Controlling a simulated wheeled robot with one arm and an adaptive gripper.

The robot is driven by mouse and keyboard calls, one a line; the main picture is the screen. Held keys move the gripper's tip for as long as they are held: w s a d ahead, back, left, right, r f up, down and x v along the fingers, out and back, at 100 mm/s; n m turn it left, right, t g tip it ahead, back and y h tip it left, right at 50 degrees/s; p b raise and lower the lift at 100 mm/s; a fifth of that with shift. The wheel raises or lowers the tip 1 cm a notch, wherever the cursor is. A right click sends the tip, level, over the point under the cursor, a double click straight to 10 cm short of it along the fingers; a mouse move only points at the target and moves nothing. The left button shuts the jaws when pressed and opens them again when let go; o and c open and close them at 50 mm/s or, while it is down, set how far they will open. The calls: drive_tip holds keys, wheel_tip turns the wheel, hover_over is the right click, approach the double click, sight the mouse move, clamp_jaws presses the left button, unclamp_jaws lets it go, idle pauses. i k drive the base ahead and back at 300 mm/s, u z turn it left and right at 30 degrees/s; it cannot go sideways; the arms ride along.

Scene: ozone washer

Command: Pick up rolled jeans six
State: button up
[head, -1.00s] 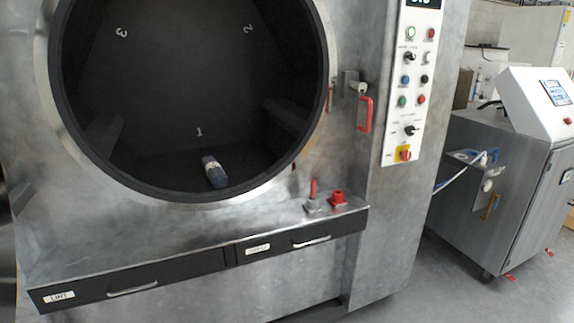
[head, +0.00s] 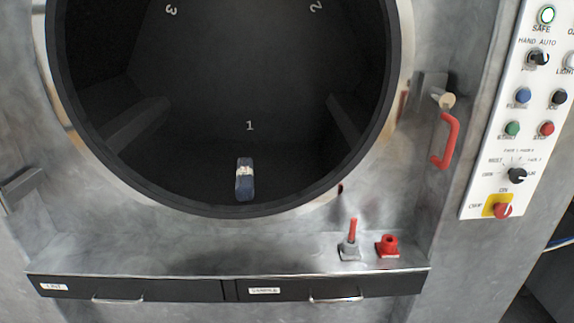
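One roll of blue jeans (head: 245,181) with a pale band around it lies on the floor of the dark washer drum (head: 250,90). It lies just below the white number 1, near the drum's front lip. No label on the roll can be read, so I cannot tell whether it is number six. My gripper does not show in the head view.
The round drum opening has a metal rim (head: 398,100). Below it a ledge juts out with two black drawers (head: 140,289), a red-handled lever (head: 351,238) and a red knob (head: 388,245). A red handle (head: 446,140) and a control panel (head: 510,120) are on the right.

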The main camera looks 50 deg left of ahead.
sight(245, 191)
drive_tip(key=i, duration=2.45)
drive_tip(key=u, duration=4.65)
drive_tip(key=i, duration=1)
drive_tip(key=z, duration=0.05)
